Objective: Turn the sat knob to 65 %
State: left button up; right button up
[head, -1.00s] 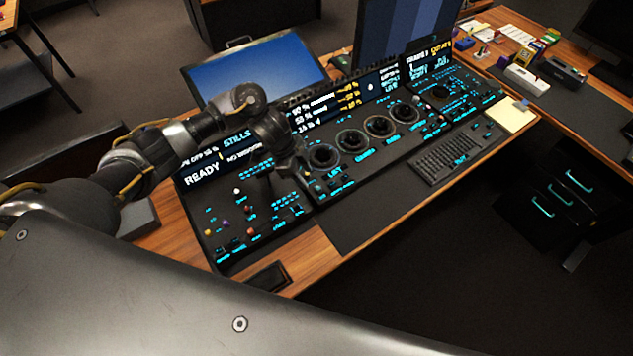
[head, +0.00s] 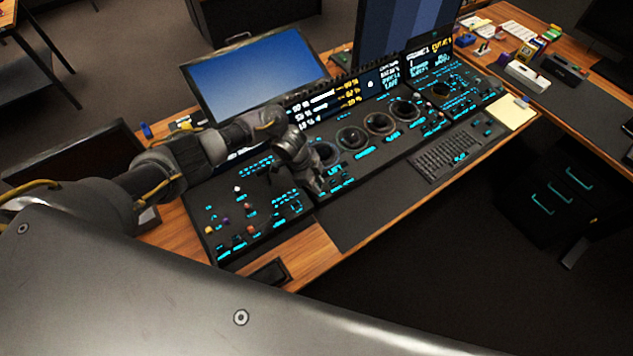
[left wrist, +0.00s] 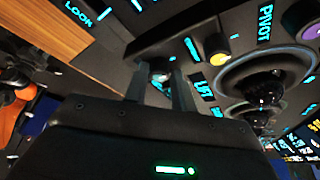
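The dark trackball panel (head: 350,190) with cyan markings lies across the desk. I cannot read a sat label on any knob. My left gripper (head: 314,188) is low over the panel's front part, left of and in front of the trackballs, one of which is the ball (head: 350,138). In the left wrist view its two fingers (left wrist: 160,82) stand apart. A yellow knob (left wrist: 219,57) and a trackball (left wrist: 265,85) are to the right. My right gripper is not in view.
A blue screen (head: 255,72) and a display strip stand behind the panel. Small coloured knobs (head: 223,220) are at the panel's left. A keyboard (head: 447,152) lies to the right. The dark mat (head: 355,222) in front is clear.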

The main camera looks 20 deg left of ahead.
pick_arm(q)
jog(key=shift+s+r, duration=0.1)
jog(key=c, duration=0.5)
grip_shut()
jog(key=shift+f+m+b, duration=0.2)
jog(key=shift+m+b, duration=0.2)
jog(key=shift+b, duration=0.35)
jog(key=m+b, duration=0.1)
jog(key=b, duration=0.1)
jog(key=m+g+b, duration=0.1)
jog(key=m+b, duration=0.1)
jog(key=m+g+b, duration=0.1)
jog(key=b, duration=0.1)
jog(key=shift+w+f, duration=0.1)
jog(key=shift+w, duration=0.15)
jog(key=shift+m+b, duration=0.65)
jog(key=shift+m, duration=0.15)
jog(key=shift+r+m+g+y+b, duration=0.3)
jog(key=shift+m+g+y+b, duration=0.1)
jog(key=shift+m, duration=0.3)
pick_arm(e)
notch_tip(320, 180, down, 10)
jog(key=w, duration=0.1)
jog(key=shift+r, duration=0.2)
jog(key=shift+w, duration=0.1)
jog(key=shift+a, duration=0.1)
